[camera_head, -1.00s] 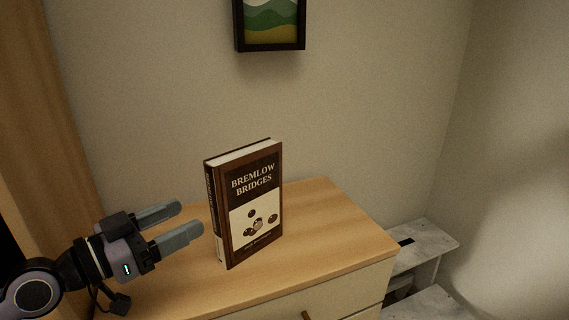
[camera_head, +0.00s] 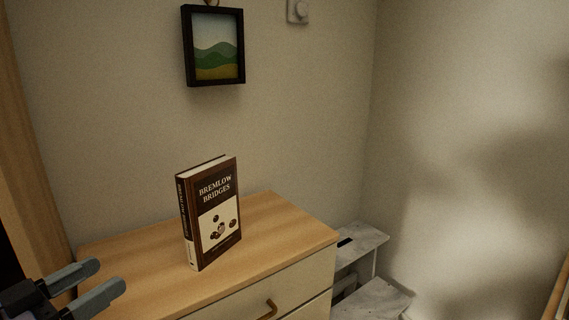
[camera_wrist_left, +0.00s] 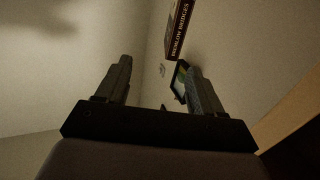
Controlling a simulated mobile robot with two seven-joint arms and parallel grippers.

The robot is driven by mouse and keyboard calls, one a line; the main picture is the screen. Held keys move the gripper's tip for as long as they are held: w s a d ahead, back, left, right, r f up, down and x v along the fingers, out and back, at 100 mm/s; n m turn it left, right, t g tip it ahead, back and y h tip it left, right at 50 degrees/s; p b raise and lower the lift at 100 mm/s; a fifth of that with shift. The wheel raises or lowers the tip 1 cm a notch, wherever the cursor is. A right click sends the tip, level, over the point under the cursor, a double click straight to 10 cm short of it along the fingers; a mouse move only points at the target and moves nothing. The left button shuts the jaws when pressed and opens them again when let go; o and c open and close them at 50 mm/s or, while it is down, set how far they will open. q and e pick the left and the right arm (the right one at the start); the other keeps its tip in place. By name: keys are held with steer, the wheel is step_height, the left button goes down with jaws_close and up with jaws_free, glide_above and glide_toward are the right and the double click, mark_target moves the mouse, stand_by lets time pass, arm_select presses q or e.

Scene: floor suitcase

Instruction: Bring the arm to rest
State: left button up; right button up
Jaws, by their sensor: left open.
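My left gripper (camera_head: 108,280) is at the lower left of the head view, its two grey fingers apart and nothing between them. It is in front of and to the left of the book, clear of it. In the left wrist view the open fingers (camera_wrist_left: 158,85) also show with an empty gap. A brown and cream book (camera_head: 212,212), titled "Bremlow Bridges", stands upright on the wooden dresser (camera_head: 285,228). The book's spine also shows at the top of the left wrist view (camera_wrist_left: 180,30). My right gripper is not in view.
A framed landscape picture (camera_head: 214,46) hangs on the wall above the dresser. A grey step stool (camera_head: 362,243) stands right of the dresser, near the room's corner. A wooden panel (camera_head: 22,150) rises at the left edge. The dresser top right of the book is clear.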

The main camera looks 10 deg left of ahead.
arm_select(q)
steer(key=s+d+f+n+g+y, duration=0.15)
steer(key=s+d+f+g, duration=0.3)
steer(key=f, duration=0.45)
steer(key=s+d+f+g+y, duration=0.2)
steer(key=s+d+f+g, duration=0.25)
steer(key=f, duration=0.45)
steer(key=s+d+f+g+y, duration=0.25)
steer(key=s+f+g, duration=0.2)
steer(key=f, duration=0.45)
steer(key=w+d+f+t+h, duration=0.35)
steer(key=w+f+t, duration=0.25)
steer(key=w, duration=0.2)
step_height(320, 180, up, 9)
steer(key=p, duration=1.2)
steer(key=shift+s+r+t+y, duration=0.2)
steer(key=shift+s+t+y, duration=0.15)
steer(key=shift+s+y, duration=0.1)
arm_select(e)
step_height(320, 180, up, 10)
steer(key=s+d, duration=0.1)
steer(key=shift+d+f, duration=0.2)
arm_select(q)
steer(key=shift+a, duration=0.1)
